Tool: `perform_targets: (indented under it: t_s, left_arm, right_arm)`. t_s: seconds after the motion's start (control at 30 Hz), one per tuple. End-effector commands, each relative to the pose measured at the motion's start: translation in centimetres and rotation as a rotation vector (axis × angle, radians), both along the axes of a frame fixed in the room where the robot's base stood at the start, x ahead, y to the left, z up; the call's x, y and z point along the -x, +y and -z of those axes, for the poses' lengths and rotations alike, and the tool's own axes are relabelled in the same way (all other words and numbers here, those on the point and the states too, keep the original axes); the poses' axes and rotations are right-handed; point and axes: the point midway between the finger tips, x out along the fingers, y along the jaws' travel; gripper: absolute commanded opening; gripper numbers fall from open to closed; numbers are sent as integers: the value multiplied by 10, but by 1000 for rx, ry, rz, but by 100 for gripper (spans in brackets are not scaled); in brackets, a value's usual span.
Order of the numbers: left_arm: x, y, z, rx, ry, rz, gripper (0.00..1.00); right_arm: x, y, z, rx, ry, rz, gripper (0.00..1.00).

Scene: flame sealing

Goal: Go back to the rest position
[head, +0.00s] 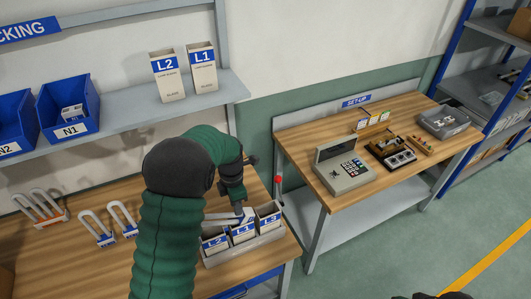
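My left arm, in a green sleeve, reaches over the wooden bench (170,190). My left gripper (241,216) points down at a grey tray (246,250) with card boxes labelled L2 (214,243), L1 (243,232) and L3 (270,217). The fingertips are at the back of the L1 box, by a pale piece there. I cannot tell whether they are open, shut or holding it. A dark part of mine shows at the bottom edge on the right; its fingers are not visible.
White U-shaped pieces in racks (108,225) stand on the bench left of my arm. A shelf (150,115) holds blue bins (68,108) and L2 and L1 cartons (202,68). Open floor lies at lower right.

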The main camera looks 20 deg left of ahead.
Motion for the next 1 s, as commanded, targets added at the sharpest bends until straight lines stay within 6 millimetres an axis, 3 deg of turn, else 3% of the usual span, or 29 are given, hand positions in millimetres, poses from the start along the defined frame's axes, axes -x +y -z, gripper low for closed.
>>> perform_targets:
  t_s: [0.13, 0.23, 0.37, 0.5, 0.6, 0.7, 0.8, 1.0]
  left_arm:
    - [4, -5, 5, -1, -7, 82, 25]
    - [17, -22, 15, -7, -31, 341, 25]
    - [49, -55, 33, -45, -79, 908, 25]
    - [94, -90, 55, -129, -117, 1591, 25]
    - [123, -107, 70, -198, -123, 2000, 25]
    - [143, -116, 78, -252, -114, 2275, 25]
    - [151, -120, 80, -279, -107, 2404, 25]
    - [153, -120, 79, -281, -104, 2426, 25]
  right_arm:
    - [0, 0, 8, 0, 0, 0, 36]
    - [0, 0, 28, 0, 0, 0, 36]
    - [0, 0, 64, 0, 0, 0, 36]
    - [0, 0, 98, 0, 0, 0, 36]
    - [0, 0, 116, 0, 0, 0, 36]
    - [0, 0, 124, 0, 0, 0, 36]
    - [0, 0, 126, 0, 0, 0, 36]
    - [0, 0, 123, 0, -1, 0, 36]
